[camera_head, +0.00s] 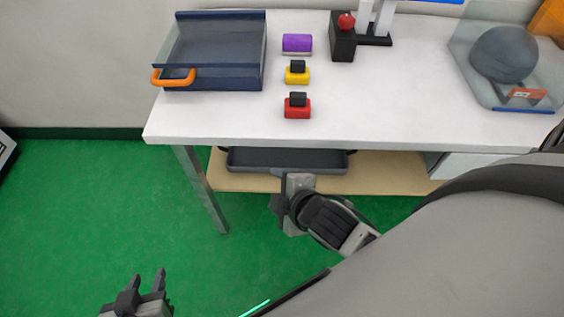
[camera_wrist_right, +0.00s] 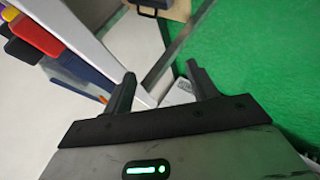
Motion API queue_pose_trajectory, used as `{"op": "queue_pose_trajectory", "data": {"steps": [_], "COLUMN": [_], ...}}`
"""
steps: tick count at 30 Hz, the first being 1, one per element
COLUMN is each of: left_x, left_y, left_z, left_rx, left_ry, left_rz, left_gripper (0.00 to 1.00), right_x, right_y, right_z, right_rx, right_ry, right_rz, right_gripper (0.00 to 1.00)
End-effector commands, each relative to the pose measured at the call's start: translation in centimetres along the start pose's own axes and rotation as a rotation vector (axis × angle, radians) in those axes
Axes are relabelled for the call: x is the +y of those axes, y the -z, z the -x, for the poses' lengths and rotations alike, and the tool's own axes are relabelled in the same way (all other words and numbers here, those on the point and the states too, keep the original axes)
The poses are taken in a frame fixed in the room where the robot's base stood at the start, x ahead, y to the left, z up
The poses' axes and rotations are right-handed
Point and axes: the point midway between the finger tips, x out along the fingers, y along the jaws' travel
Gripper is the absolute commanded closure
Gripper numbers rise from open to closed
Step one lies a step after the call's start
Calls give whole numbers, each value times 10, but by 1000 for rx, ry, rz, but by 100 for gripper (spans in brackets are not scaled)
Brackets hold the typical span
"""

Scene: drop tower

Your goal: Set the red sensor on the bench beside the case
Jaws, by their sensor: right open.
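The red sensor (camera_head: 297,108), a red block with a black top, stands on the white bench (camera_head: 370,110) near its front edge. The case (camera_head: 257,72), dark blue and open with an orange handle, is on the bench to the left of the sensor, with bare bench between them. My right gripper (camera_head: 284,203) is in front of the bench and lower in the picture than the sensor, apart from it. The right wrist view shows its fingers (camera_wrist_right: 160,82) spread and empty. My left gripper (camera_head: 147,277) is open and empty over the green floor at lower left.
A yellow sensor (camera_head: 297,76) and a purple block (camera_head: 297,43) stand behind the red sensor. A black box with a red button (camera_head: 343,45) is at the back. A clear-sided bin (camera_head: 485,92) with a grey ball is at right. A dark tray (camera_head: 285,160) sits on the shelf below.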

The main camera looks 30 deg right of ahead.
Motion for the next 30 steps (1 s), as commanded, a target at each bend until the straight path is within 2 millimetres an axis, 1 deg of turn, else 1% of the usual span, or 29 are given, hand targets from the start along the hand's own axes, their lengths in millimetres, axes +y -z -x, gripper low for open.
{"op": "queue_pose_trajectory", "data": {"steps": [1, 3, 6, 9, 13, 30], "left_x": [0, -1, -1, -1, -1, -1], "left_y": [0, 0, 0, 0, 1, 2], "left_z": [0, 0, 0, 0, -1, -1], "left_rx": [-1, -1, -1, 0, 1, 3], "left_ry": [0, 0, 0, 0, 0, 0], "left_rz": [-2, -3, -4, -4, -5, -5], "left_gripper": [64, 64, 64, 64, 64, 64], "right_x": [-16, -29, -40, -45, -46, -46], "right_y": [-2, -3, -4, -6, -6, -5], "right_z": [2, 4, 8, 10, 11, 11], "right_rx": [33, 71, 103, 119, 126, 125], "right_ry": [30, 58, 87, 101, 107, 106], "right_rz": [-215, -487, -777, -943, -1010, -1003], "right_gripper": [42, 42, 42, 42, 42, 42]}}
